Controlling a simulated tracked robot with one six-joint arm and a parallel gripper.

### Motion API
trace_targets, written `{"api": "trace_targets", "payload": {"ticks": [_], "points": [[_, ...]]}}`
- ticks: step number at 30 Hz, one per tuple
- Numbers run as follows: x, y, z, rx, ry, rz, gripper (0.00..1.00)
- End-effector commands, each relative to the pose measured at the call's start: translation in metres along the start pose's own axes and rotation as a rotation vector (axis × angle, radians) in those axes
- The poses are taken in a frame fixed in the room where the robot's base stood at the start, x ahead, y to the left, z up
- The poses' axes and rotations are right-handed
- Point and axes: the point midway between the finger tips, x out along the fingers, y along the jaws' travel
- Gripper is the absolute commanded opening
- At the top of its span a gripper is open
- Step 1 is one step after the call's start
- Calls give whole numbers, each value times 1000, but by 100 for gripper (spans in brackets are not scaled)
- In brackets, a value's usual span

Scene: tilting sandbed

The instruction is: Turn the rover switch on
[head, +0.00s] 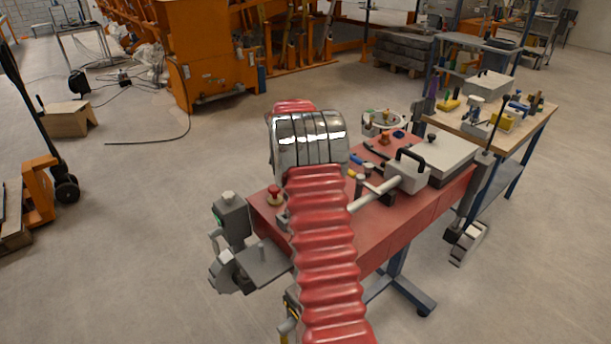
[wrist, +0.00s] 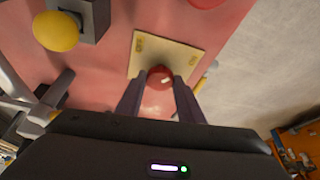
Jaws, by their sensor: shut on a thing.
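In the wrist view, the switch is a round red knob (wrist: 160,76) at the near edge of a beige plate (wrist: 172,54) on the red table top. In the head view my red ribbed arm covers the gripper and the switch.
In the wrist view, a yellow knob (wrist: 55,31) on a grey block stands left of my gripper, and a red round thing (wrist: 206,2) at the top edge. In the head view, the red table (head: 425,208) carries a grey handled box (head: 408,173) and a red button (head: 274,191).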

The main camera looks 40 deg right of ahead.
Motion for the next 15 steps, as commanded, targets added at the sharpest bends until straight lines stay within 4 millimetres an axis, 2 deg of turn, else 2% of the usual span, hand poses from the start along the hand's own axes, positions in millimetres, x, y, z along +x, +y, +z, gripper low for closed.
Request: {"api": "trace_targets", "payload": {"ticks": [7, 15], "points": [[1, -3, 3, 111, -4, 45, 12], [0, -4, 3, 150, -4, 61, 12]]}}
